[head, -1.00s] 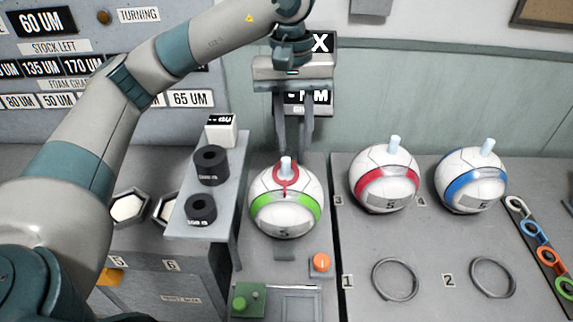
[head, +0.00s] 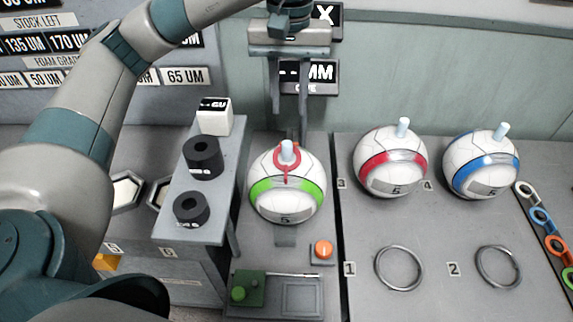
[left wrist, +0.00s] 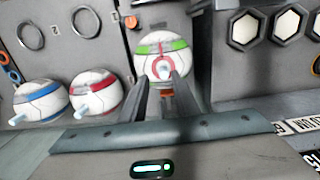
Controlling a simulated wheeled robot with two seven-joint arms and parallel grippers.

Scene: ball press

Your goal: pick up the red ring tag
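The red ring tag (head: 286,166) hangs around the pale stem on top of the white ball with the green band (head: 288,198). It also shows in the left wrist view (left wrist: 162,65), ahead of the fingertips. My left gripper (head: 289,122) points toward that ball from behind and above it. Its two fingers are apart with nothing between them. In the left wrist view my left gripper (left wrist: 160,80) has a finger to either side of the ring's line. Whether the fingertips touch the ball is unclear. My right gripper is not in view.
A ball with a red band (head: 391,162) and one with a blue band (head: 481,164) stand to the right. A raised shelf with black weights (head: 203,158) is close on the left. An orange button (head: 323,249) and a green box (head: 248,287) lie in front.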

